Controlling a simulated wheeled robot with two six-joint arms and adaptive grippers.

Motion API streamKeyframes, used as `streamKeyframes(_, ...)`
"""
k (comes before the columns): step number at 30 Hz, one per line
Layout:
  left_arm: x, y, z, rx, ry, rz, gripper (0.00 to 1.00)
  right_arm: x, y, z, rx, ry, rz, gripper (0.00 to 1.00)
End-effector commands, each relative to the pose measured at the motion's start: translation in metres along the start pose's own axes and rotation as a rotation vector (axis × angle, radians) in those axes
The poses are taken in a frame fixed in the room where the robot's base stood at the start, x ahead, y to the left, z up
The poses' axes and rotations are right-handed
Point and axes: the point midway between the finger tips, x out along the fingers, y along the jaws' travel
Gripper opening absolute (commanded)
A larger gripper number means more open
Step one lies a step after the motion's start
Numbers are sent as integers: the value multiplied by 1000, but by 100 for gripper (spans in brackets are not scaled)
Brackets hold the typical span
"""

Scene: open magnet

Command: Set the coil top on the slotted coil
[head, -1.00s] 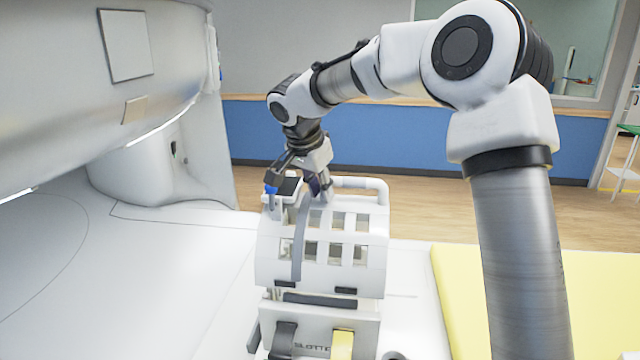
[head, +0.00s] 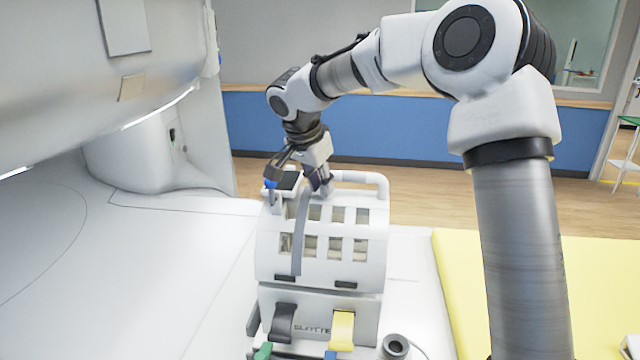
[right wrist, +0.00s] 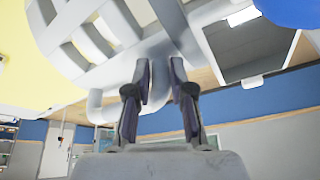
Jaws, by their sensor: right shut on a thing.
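The coil top (head: 322,216) is a white curved shell with rows of rectangular windows and a grey strap down its left part. My right gripper (head: 316,184) is shut on it at its upper rear edge, near the white handle bar. The right wrist view shows the two fingers (right wrist: 162,76) against the white frame of the coil top (right wrist: 118,50). The slotted coil base (head: 318,312), with partly hidden lettering, stands directly below. The coil top's lower edge is level with and very close to the base; I cannot tell whether it is fully seated. My left gripper is out of view.
The coil base stands on a white bed surface (head: 415,262). A yellow mat (head: 520,280) lies to the right. A large white scanner housing (head: 90,60) overhangs at the left. Black (head: 283,322) and yellow (head: 342,328) latches hang at the base front.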

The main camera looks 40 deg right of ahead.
Motion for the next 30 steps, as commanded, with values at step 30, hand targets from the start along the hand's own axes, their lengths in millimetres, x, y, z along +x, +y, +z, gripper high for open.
streamKeyframes(30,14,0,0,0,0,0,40,14,0,5,1,2,-3,0)
